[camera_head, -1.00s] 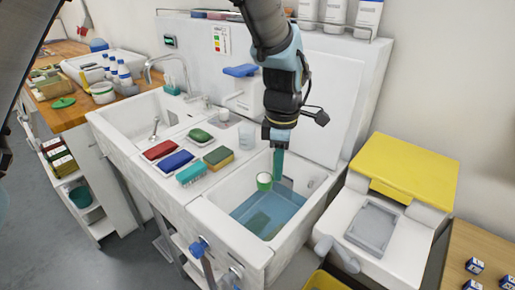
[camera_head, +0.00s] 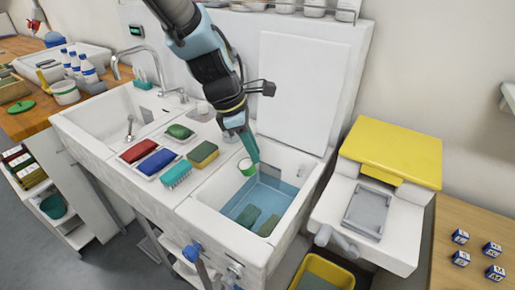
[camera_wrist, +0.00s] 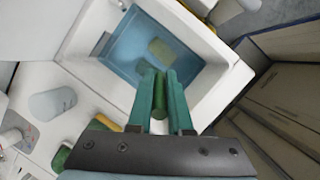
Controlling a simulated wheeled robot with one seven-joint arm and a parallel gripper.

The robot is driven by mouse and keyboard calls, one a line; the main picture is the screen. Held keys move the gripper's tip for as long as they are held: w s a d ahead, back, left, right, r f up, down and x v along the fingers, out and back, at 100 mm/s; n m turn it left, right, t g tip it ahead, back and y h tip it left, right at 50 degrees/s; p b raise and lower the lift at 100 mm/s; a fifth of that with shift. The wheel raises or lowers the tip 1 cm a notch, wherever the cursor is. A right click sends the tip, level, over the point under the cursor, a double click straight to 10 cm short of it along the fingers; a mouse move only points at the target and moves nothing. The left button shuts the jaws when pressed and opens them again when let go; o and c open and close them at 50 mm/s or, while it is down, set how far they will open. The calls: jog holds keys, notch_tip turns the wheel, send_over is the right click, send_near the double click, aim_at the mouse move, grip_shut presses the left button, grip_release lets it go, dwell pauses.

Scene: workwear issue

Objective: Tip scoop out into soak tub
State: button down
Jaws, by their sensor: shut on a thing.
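My gripper (camera_head: 252,152) has teal fingers and points down over the soak tub (camera_head: 222,232), the right basin with blue water. The fingers are shut on the green handle (camera_wrist: 159,97) of the scoop, seen between them in the wrist view. In the tub lie two dull green blocks (camera_head: 248,215); one block (camera_wrist: 160,48) shows in the wrist view.
Left of the tub, a ledge holds a red brush (camera_head: 138,151), a blue one (camera_head: 154,162), a teal brush (camera_head: 175,175) and green-yellow sponges (camera_head: 203,154). A raised white lid (camera_head: 300,85) stands behind the tub. A yellow-lidded unit (camera_head: 392,150) is at right.

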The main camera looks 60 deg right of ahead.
jog(key=shift+w+a+f+g+h, duration=0.1)
jog(key=shift+w+a+g+h, duration=0.6)
jog(key=shift+g+h, duration=0.35)
jog(key=shift+w+a+f+g+h+b, duration=0.15)
jog(key=shift+f+g+h+b, duration=0.15)
jog(key=shift+b, duration=0.6)
jog(key=b, duration=0.3)
jog(key=shift+w+a+f+g+h, duration=0.1)
jog(key=shift+w+a+g+h, duration=0.05)
jog(key=shift+w+g+h, duration=0.15)
jog(key=shift+w+a+g+h+b, duration=0.15)
jog(key=shift+g+h+b, duration=0.2)
jog(key=shift+b, duration=0.9)
jog(key=b, duration=0.2)
jog(key=a+g+h+b, duration=0.1)
jog(key=b, duration=0.2)
jog(key=shift+w+f+g, duration=0.25)
jog(key=shift+w+g, duration=0.05)
jog(key=shift+w, duration=0.1)
jog(key=g+h+b, duration=0.1)
jog(key=b, duration=0.2)
jog(key=w+a+f+g+h+b, duration=0.1)
jog(key=b, duration=0.2)
jog(key=shift+f+h+b, duration=0.3)
jog(key=shift+h+b, duration=0.1)
jog(key=shift+w+a+f+g+h+b, duration=0.1)
jog(key=shift+w+a+g+h+b, duration=0.15)
jog(key=shift+g+h+b, duration=0.55)
